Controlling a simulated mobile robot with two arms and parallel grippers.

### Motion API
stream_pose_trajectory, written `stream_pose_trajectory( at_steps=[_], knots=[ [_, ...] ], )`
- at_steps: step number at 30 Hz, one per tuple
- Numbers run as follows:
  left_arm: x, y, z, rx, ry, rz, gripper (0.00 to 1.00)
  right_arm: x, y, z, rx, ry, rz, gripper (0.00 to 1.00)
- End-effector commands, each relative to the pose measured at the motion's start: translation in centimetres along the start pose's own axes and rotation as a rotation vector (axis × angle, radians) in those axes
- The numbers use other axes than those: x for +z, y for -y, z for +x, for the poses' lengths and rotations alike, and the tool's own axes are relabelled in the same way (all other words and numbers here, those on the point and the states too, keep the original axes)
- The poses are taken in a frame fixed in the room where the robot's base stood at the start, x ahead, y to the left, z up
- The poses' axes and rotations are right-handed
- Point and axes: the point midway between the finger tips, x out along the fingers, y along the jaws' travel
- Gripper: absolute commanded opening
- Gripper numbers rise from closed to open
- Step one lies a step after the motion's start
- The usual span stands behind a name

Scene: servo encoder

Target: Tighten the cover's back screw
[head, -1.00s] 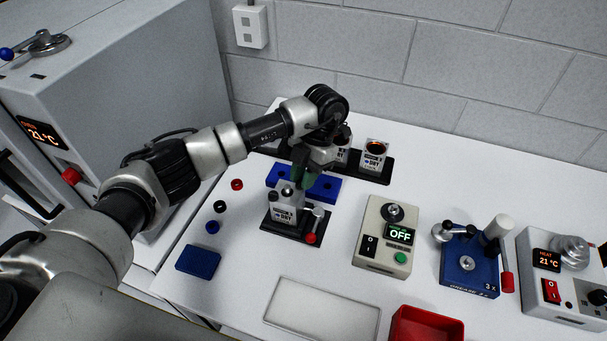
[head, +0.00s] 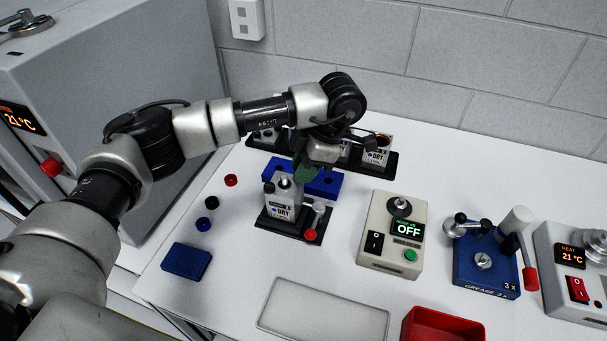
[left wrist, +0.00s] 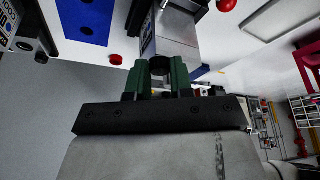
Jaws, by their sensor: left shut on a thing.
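In the left wrist view the fingers (left wrist: 160,76) are shut on a small dark round part (left wrist: 160,68), right against the unit's body (left wrist: 178,35). The cover's back screw is not clearly visible; I cannot tell whether it is the held part. My right gripper is out of view.
A blue block (head: 326,183) lies behind the unit, before a black rack (head: 383,170) with other units. A pale tray (head: 325,311) and red bin (head: 443,325) are in front.

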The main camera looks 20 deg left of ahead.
Motion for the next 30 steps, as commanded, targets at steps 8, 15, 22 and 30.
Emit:
stream_pose_trajectory(
  at_steps=[8, 15, 22, 30],
  knots=[
    [0.0, 0.1, 0.1, 0.053, 0.001, 0.122, 0.0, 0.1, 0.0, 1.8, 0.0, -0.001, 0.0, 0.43],
    [0.0, 0.1, 0.0, 0.068, 0.0, 0.162, 0.0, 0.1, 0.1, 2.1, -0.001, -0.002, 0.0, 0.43],
    [-0.1, 0.1, -0.1, 0.07, 0.0, 0.166, 0.0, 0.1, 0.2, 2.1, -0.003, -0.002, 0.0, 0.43],
    [-0.1, 0.1, -0.1, 0.07, 0.001, 0.165, 0.37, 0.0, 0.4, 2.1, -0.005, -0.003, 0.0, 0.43]
  ],
)
